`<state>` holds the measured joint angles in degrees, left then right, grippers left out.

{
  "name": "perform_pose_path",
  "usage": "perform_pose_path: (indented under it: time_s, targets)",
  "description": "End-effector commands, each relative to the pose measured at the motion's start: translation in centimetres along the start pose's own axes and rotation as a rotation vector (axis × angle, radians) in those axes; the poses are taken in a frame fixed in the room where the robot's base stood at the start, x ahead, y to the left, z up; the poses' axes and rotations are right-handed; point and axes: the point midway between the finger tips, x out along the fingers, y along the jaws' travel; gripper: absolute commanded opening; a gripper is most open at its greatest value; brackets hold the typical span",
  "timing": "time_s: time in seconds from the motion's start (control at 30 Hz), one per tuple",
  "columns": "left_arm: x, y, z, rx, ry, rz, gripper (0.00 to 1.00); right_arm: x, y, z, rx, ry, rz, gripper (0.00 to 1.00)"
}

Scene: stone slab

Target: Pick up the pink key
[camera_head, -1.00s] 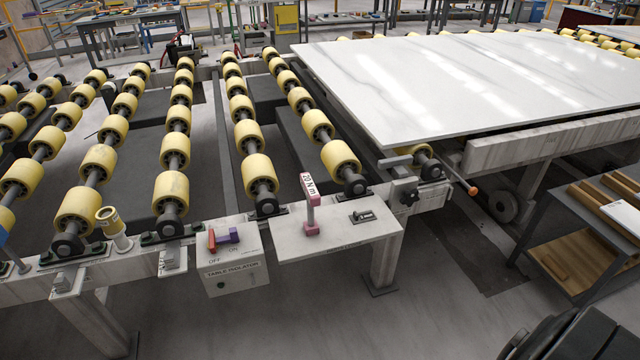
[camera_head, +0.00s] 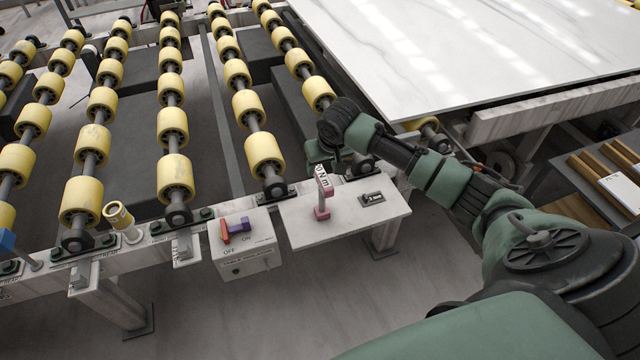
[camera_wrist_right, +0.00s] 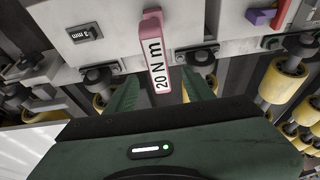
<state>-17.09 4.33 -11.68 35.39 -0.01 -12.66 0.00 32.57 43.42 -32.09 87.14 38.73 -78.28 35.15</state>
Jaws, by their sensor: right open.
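The pink key (camera_head: 322,205) is an upright tool with a pink base and a white "20 N m" label on its upper part. It stands on the pale shelf plate (camera_head: 375,222) at the front of the roller frame. In the right wrist view the key (camera_wrist_right: 152,38) shows between the green fingers, its label towards the camera. My right gripper (camera_head: 318,153) is just behind the key's top in the head view. In the right wrist view the right gripper (camera_wrist_right: 160,82) is open, fingers apart on either side of the label. Contact cannot be told. My left gripper is out of view.
A small dark "3 mm" block (camera_head: 372,198) lies right of the key. The isolator box (camera_head: 245,245) with a red and purple switch (camera_head: 235,231) is to the left. Yellow rollers (camera_head: 262,150) rise behind. A marble slab (camera_head: 450,60) lies at the back right.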

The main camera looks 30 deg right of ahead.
Motion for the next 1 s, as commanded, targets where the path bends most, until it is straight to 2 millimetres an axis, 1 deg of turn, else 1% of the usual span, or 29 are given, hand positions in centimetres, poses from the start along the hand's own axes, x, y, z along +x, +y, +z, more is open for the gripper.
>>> perform_pose_path:
  time_s: [0.27,0.3,0.4,0.5,0.67,0.7,0.73,0.77,0.8,0.87,0.9,1.0]
  targets:
    - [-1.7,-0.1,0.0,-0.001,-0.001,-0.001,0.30,3.6,0.2,0.9,0.000,-0.003,0.002,0.53]
    - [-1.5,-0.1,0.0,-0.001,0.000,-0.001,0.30,4.3,0.1,0.8,0.000,-0.001,0.000,0.53]
    - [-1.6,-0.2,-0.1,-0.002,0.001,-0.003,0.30,5.4,0.2,0.8,0.001,0.001,0.001,0.53]
    - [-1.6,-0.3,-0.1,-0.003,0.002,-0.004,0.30,5.8,0.2,0.8,0.000,0.001,0.001,0.53]
    - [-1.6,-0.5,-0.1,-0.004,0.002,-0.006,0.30,5.8,0.2,0.8,-0.001,0.002,0.001,0.53]
    - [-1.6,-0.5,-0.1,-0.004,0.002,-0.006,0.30,5.8,0.2,0.8,-0.001,0.002,0.001,0.47]
    - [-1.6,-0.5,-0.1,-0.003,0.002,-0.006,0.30,5.8,0.2,0.8,-0.001,0.002,0.001,0.39]
    - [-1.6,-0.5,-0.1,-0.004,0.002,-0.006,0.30,5.8,0.2,0.8,-0.001,0.002,0.001,0.30]
    - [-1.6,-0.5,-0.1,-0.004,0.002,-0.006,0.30,5.8,0.2,0.8,-0.001,0.002,0.001,0.19]
    - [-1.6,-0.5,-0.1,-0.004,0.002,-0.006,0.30,5.8,0.2,0.8,-0.001,0.002,0.001,0.03]
    - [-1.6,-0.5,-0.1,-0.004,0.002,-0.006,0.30,5.8,0.2,0.8,-0.001,0.002,0.001,0.00]
    - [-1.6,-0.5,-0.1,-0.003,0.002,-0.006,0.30,5.8,0.2,0.8,-0.001,0.002,0.001,0.00]
